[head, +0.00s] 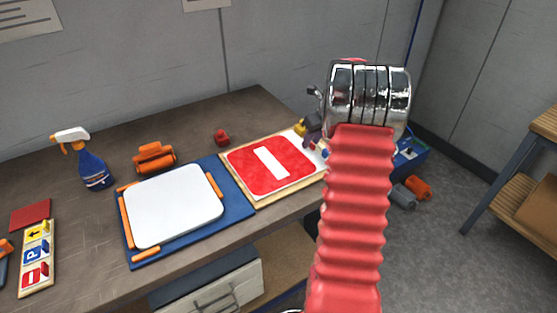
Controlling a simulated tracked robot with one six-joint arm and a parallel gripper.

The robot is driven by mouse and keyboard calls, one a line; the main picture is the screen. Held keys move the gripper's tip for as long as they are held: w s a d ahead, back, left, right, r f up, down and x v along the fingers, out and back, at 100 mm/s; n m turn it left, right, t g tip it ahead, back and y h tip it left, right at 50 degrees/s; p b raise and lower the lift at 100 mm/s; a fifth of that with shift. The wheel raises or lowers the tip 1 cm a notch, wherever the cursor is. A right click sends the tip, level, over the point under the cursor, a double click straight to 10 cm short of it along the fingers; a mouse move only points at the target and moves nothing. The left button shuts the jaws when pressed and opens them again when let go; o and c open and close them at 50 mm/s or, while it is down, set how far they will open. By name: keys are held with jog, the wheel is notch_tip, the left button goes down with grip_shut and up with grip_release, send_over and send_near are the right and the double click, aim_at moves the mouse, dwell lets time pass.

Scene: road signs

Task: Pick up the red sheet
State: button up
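A small plain red sheet (30,215) lies flat on the dark table at the far left, just behind a sign strip. A larger red panel with a white bar (270,164), like a no-entry sign, lies on a wooden board (252,199) at the table's right part. My red ribbed arm with its chrome joint rises at the right of the head view and covers the table's right end.
A white plate (173,205) lies on a blue board (238,205) with orange bars. A spray bottle (93,168), orange clamp (154,157) and small red object (221,138) stand behind. The sign strip (37,258) is at left. A wooden shelf (520,205) stands right.

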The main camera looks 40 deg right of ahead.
jog(key=shift+c, duration=0.5)
grip_shut()
notch_tip(320, 180, up, 10)
dwell(0.6)
dwell(0.4)
